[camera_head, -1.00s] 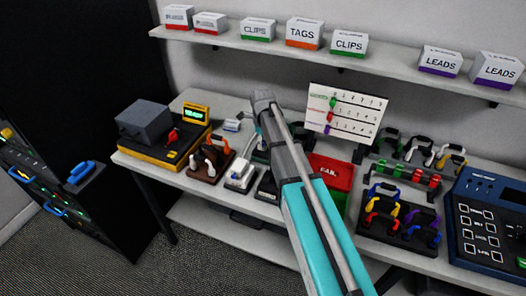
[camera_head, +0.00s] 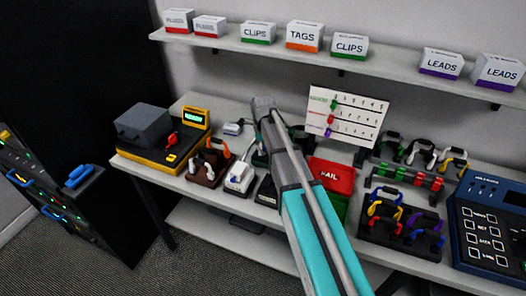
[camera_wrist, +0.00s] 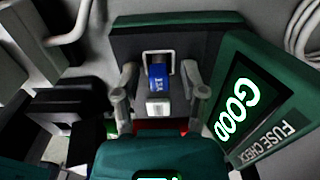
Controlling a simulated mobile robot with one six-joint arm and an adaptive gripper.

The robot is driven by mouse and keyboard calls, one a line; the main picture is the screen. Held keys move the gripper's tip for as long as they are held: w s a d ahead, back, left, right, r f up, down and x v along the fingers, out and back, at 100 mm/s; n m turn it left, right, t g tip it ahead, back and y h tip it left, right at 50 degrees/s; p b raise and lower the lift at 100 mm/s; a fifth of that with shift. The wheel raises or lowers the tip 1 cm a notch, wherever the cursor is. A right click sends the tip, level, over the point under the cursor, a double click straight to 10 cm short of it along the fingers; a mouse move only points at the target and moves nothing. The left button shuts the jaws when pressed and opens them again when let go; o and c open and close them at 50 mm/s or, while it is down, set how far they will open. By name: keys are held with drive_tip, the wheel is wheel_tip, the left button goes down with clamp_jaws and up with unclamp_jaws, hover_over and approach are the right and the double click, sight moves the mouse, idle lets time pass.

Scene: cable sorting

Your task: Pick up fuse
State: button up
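The fuse (camera_wrist: 158,77) is blue with a pale metal end and faint white marking. In the wrist view it sits in a slot of the dark green fuse checker (camera_wrist: 268,105), whose lit display reads GOOD. My gripper (camera_wrist: 158,92) is open, with one grey finger on each side of the fuse. Gaps show between both fingers and the fuse. In the head view my arm hides the fuse and the gripper; a bit of dark green shows beside the arm.
A red FAIL bin (camera_head: 332,176) stands right of my arm. White and dark fixtures (camera_head: 240,176) stand close on its left. A peg board (camera_head: 347,116) stands behind. Cable racks (camera_head: 400,222) and a blue panel (camera_head: 488,225) fill the right. A shelf (camera_head: 300,56) with labelled boxes runs above.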

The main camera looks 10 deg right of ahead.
clamp_jaws()
drive_tip(key=shift+r, duration=0.2)
wheel_tip(320, 180, up, 3)
drive_tip(key=p, duration=0.3)
drive_tip(key=s+d+r+p, duration=0.1)
drive_tip(key=s+r+p, duration=0.8)
drive_tip(key=s, duration=0.5)
drive_tip(key=shift+r+p, duration=0.35)
drive_tip(key=shift+p, duration=0.15)
drive_tip(key=shift+r+p, duration=1.5)
